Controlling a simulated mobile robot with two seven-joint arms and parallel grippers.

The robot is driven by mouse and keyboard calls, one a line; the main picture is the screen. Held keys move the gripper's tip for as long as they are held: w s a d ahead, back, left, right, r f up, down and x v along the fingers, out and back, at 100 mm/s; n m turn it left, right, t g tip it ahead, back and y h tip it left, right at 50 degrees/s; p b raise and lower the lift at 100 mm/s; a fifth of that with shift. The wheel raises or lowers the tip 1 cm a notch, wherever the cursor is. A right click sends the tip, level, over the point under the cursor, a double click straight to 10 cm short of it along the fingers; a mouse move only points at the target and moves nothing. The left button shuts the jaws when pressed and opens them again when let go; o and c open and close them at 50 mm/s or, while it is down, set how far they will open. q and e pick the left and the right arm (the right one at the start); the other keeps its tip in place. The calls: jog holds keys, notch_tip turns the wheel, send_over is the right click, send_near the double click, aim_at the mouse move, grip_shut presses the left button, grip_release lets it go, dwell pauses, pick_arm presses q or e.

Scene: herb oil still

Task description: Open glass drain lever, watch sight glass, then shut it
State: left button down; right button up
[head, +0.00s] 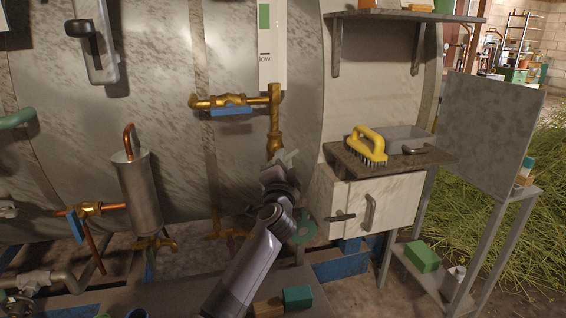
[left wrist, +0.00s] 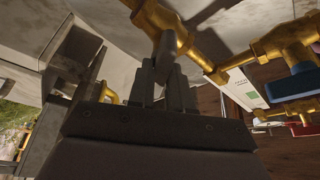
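The sight glass panel (head: 265,72) is a white strip with a green mark and the word "low", on the tank front in the head view. Its white panel (left wrist: 240,90) also shows in the left wrist view. Below it a brass pipe (head: 275,125) runs down to a brass valve (left wrist: 160,18) with a grey glass drain lever (left wrist: 166,48). My left gripper (head: 284,164) is at this lever. In the left wrist view its two dark fingers (left wrist: 162,88) stand close on either side of the lever and appear shut on it. My right gripper is out of view.
A brass valve with a blue lever (head: 232,110) sits just left of the pipe. To the right stand a white cabinet (head: 385,205) and a yellow brush (head: 368,143) on its counter. A metal cylinder (head: 138,190) stands at left. Several small blocks lie low down.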

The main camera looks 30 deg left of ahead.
pick_arm(q)
jog(key=shift+m+g+h+p, duration=0.5)
jog(key=shift+m+p, duration=1.25)
jog(key=shift+p, duration=1.3)
jog(key=shift+m+g+h+p, duration=0.5)
jog(key=shift+m+p, duration=1.25)
jog(key=shift+p, duration=1.3)
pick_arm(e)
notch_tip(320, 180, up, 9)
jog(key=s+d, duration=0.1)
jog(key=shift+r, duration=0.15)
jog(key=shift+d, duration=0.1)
pick_arm(q)
jog(key=c, duration=1.1)
grip_release()
jog(key=shift+s, duration=0.1)
jog(key=v, duration=0.7)
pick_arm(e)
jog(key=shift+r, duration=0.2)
